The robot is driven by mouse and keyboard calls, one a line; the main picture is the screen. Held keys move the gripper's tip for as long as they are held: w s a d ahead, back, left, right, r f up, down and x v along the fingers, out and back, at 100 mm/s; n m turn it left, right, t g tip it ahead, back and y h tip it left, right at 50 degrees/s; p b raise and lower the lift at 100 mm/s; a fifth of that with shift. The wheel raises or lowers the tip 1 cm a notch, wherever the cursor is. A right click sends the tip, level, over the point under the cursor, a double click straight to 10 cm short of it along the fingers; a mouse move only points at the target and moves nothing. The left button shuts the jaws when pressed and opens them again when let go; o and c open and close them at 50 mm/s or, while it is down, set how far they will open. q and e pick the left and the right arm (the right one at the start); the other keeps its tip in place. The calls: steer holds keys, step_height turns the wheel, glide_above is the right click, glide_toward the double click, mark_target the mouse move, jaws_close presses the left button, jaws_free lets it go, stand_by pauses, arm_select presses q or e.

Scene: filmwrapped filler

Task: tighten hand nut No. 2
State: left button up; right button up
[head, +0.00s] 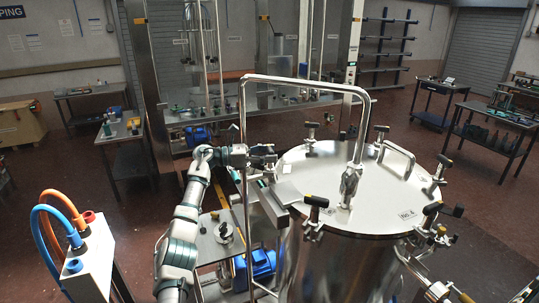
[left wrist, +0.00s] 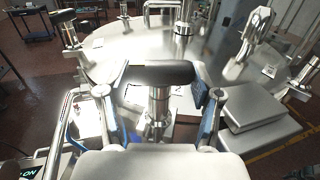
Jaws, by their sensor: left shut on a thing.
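Hand nut No. 2 shows in the left wrist view as a black T-shaped handle (left wrist: 158,72) on a metal stud, upright at the lid's rim. A plate with a "2" lies just behind it. My left gripper (left wrist: 160,92) has one finger on each side of the handle and is shut on it. In the head view my left gripper (head: 262,157) is at the left rim of the round steel lid (head: 345,190) and mostly hides this nut. My right gripper is not in view.
Other black-handled hand nuts stand around the lid, one at the front (head: 315,203) and one at the back (head: 310,130). A tall bent pipe (head: 300,82) rises over the lid. A box with orange and blue hoses (head: 90,262) stands at the left.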

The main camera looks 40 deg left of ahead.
arm_select(q)
steer(key=shift+a+r, duration=0.1)
steer(key=shift+r, duration=0.2)
steer(key=o, duration=1.1)
steer(key=shift+s, duration=0.1)
steer(key=shift+o, duration=0.2)
steer(key=shift+s+a+f, duration=0.15)
steer(key=shift+a+f, duration=0.1)
steer(key=v, duration=1.2)
steer(key=shift+d, duration=0.2)
